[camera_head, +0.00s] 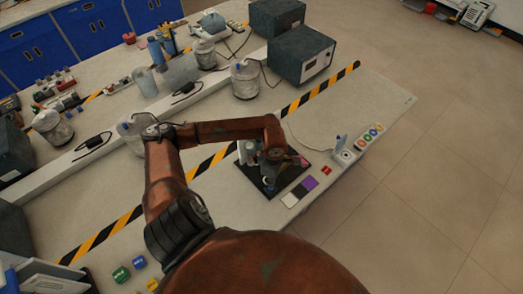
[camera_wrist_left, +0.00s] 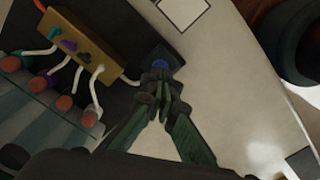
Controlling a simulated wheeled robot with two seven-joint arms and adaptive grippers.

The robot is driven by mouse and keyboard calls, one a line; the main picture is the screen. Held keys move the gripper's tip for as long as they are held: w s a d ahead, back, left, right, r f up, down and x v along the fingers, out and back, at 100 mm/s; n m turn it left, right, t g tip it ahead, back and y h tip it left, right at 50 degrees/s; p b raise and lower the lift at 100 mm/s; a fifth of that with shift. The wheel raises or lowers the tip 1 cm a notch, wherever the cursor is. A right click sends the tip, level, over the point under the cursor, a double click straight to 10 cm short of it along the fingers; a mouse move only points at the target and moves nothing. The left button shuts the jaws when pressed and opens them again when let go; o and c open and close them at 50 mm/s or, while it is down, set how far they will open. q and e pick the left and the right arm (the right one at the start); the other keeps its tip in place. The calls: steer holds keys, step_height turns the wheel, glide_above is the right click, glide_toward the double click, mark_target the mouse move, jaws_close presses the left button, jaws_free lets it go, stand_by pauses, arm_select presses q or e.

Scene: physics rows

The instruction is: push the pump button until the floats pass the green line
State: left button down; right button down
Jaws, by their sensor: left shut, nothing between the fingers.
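The blue pump button (camera_wrist_left: 160,64) sits on a small dark block on a black base in the left wrist view. My left gripper (camera_wrist_left: 163,88) is shut and empty, its fingertips right beside the button; I cannot tell whether they touch it. Clear tubes (camera_wrist_left: 45,125) stand at the left with red-orange round pieces (camera_wrist_left: 64,103) at their near ends; I cannot tell if these are the floats. The green line cannot be made out. In the head view the left gripper (camera_head: 274,158) is over the black base (camera_head: 262,187), partly hiding the apparatus. The right gripper is not in view.
A brass block (camera_wrist_left: 80,40) with coloured knobs and white hoses lies beside the tubes. Coloured cards (camera_head: 300,190) and a tray of coloured rings (camera_head: 368,136) lie right of the base. A grey box (camera_head: 301,54) stands behind. The bench's right end is clear.

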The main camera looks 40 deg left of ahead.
arm_select(q)
steer(key=shift+f, duration=0.1)
steer(key=shift+f+b, duration=1.25)
steer(key=shift+f, duration=0.15)
steer(key=shift+r+p, duration=0.55)
steer(key=shift+r, duration=0.65)
steer(key=shift+f, duration=0.15)
